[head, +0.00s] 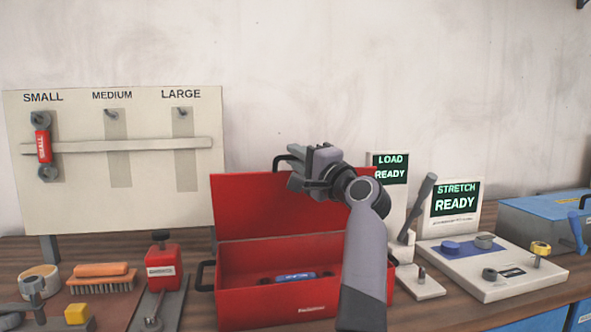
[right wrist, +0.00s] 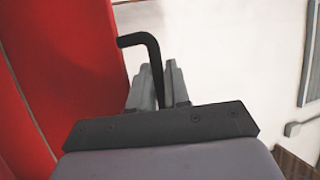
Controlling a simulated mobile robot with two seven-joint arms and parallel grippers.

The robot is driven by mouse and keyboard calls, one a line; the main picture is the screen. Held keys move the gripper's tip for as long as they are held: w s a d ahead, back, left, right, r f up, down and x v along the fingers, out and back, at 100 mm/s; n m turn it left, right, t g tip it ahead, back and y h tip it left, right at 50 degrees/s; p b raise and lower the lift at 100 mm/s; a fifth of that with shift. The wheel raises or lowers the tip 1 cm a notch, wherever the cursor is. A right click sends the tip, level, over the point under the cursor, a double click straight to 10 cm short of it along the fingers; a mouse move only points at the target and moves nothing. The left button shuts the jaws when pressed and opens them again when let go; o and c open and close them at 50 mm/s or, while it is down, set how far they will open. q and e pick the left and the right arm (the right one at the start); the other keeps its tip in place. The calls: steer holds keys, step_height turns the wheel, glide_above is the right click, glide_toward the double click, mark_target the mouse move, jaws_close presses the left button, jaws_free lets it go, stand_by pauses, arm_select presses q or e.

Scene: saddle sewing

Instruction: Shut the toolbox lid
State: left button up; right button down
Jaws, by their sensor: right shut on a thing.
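The red toolbox (head: 300,304) stands open on the workbench. Its red lid (head: 250,205) is raised roughly upright behind the box. A black handle (head: 280,161) is on the lid's top edge; it also shows in the right wrist view (right wrist: 141,40) beside the red lid (right wrist: 65,65). My right gripper (head: 298,178) is at the top of the lid, shut on the handle. In the right wrist view, the handle's bar runs down between the fingers (right wrist: 160,92). The gripper hides part of the handle and my forearm covers the box's right side. My left gripper is not seen.
A blue-handled tool (head: 295,276) lies inside the box. A red clamp device (head: 163,262) and a brush (head: 101,276) are left of it. A load station (head: 391,170) and a stretch station (head: 490,262) stand to the right. A tool board (head: 90,215) is behind left.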

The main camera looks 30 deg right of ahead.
arm_select(q)
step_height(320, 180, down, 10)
steer(key=b, duration=1.1)
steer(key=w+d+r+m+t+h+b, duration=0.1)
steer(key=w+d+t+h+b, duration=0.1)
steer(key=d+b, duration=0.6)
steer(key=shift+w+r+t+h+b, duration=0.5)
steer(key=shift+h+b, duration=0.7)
steer(key=shift+b, duration=2.3)
arm_select(e)
steer(key=s+a+f+n+t+y, duration=0.1)
steer(key=s+f+n+t+y, duration=0.1)
steer(key=s+f, duration=0.4)
steer(key=s+a+f+n+t+y, duration=0.2)
steer(key=s+f, duration=0.5)
steer(key=f, duration=0.5)
steer(key=shift+s+f+n+t+y, duration=0.15)
steer(key=shift+f+n+t+y, duration=0.2)
steer(key=shift+n+t+y, duration=0.45)
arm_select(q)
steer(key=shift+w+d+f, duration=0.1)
arm_select(e)
steer(key=shift+a, duration=0.1)
steer(key=c, duration=1.4)
jaws_free()
steer(key=shift+c, duration=0.2)
